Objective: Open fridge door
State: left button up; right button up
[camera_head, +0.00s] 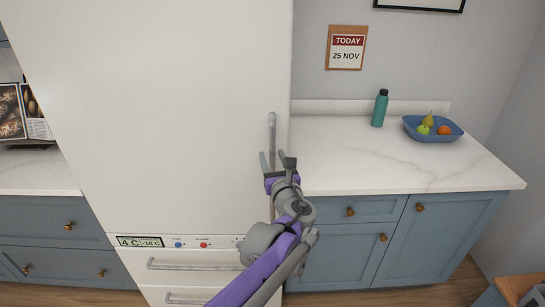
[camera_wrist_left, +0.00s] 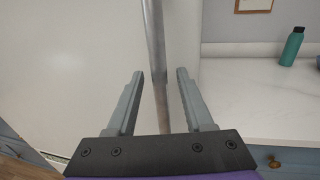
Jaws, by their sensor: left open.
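The white fridge door (camera_head: 165,120) fills the left and middle of the head view and looks shut. Its upright grey bar handle (camera_head: 272,130) is near the door's right edge. My left gripper (camera_head: 276,158) is open at the lower part of the handle. In the left wrist view the handle (camera_wrist_left: 155,60) runs down between the two open fingers of my left gripper (camera_wrist_left: 160,78), with a gap on each side. The lower end of the handle is hidden behind my gripper in the head view. My right gripper is not in view.
Fridge drawers with bar handles (camera_head: 195,264) are below the door. A marble counter (camera_head: 360,165) on blue cabinets stands right of the fridge, with a green bottle (camera_head: 380,108) and a blue fruit bowl (camera_head: 448,137). An open book (camera_head: 22,112) is on the left counter.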

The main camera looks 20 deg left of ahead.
pick_arm(q)
jog(key=shift+w+a, duration=0.15)
jog(key=shift+w, duration=0.15)
grip_shut()
dwell(1.3)
